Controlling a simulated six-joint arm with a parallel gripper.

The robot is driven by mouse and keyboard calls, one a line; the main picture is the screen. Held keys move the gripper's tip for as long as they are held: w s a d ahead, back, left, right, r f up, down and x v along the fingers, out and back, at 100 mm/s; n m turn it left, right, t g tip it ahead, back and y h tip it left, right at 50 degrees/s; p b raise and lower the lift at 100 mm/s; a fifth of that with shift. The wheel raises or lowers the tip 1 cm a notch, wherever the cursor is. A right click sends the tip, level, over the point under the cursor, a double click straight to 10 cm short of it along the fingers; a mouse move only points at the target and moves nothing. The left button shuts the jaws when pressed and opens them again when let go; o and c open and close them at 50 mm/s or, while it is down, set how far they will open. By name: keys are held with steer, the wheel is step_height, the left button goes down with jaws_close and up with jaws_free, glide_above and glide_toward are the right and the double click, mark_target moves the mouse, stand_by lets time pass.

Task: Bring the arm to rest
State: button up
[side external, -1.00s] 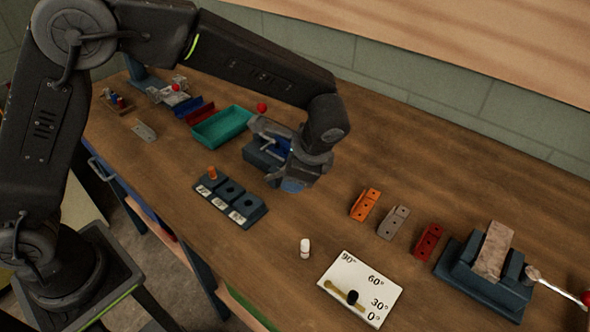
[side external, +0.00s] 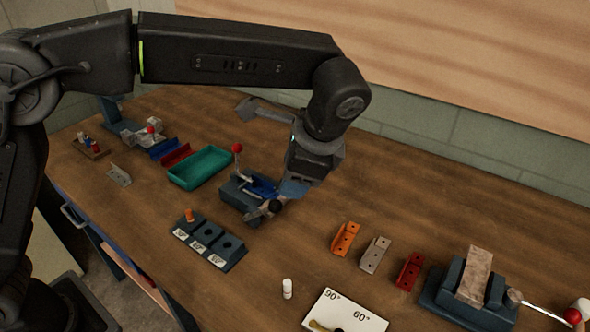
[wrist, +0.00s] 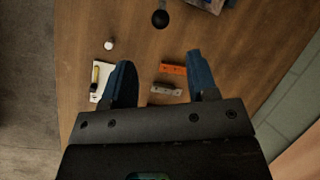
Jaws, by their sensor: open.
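My gripper (side external: 292,188) hangs above the bench, just right of the blue clamp fixture (side external: 245,197), which has a red-balled lever and a black knob (side external: 274,206). The side view cannot settle the gap between gripper and fixture. In the wrist view my gripper (wrist: 160,62) has its two blue fingers wide apart, with nothing between them. The black knob (wrist: 160,19) shows beyond the fingertips there. My upper arm runs level across the top of the side view, and the wrist bends down from it.
A teal tray (side external: 201,168), a dark block with labelled slots (side external: 209,242), a white bottle (side external: 287,289) and an angle card (side external: 345,311) lie around. Orange (side external: 346,239), grey (side external: 375,256) and red (side external: 409,272) brackets stand before a vise (side external: 466,297).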

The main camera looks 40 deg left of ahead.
steer(key=shift+r, duration=0.1)
steer(key=s+a+r+n+t+h, duration=0.4)
steer(key=s+a+n, duration=0.4)
steer(key=s+a, duration=0.6)
steer(key=s+a+f+n+t+h, duration=0.1)
steer(key=s+a+f+n, duration=0.1)
steer(key=s+a+n, duration=0.1)
steer(key=s+a, duration=0.1)
steer(key=s, duration=0.1)
steer(key=shift+s+a+f+n, duration=0.2)
steer(key=shift+s+a+n, duration=0.1)
steer(key=shift+n, duration=0.1)
steer(key=shift+c, duration=0.3)
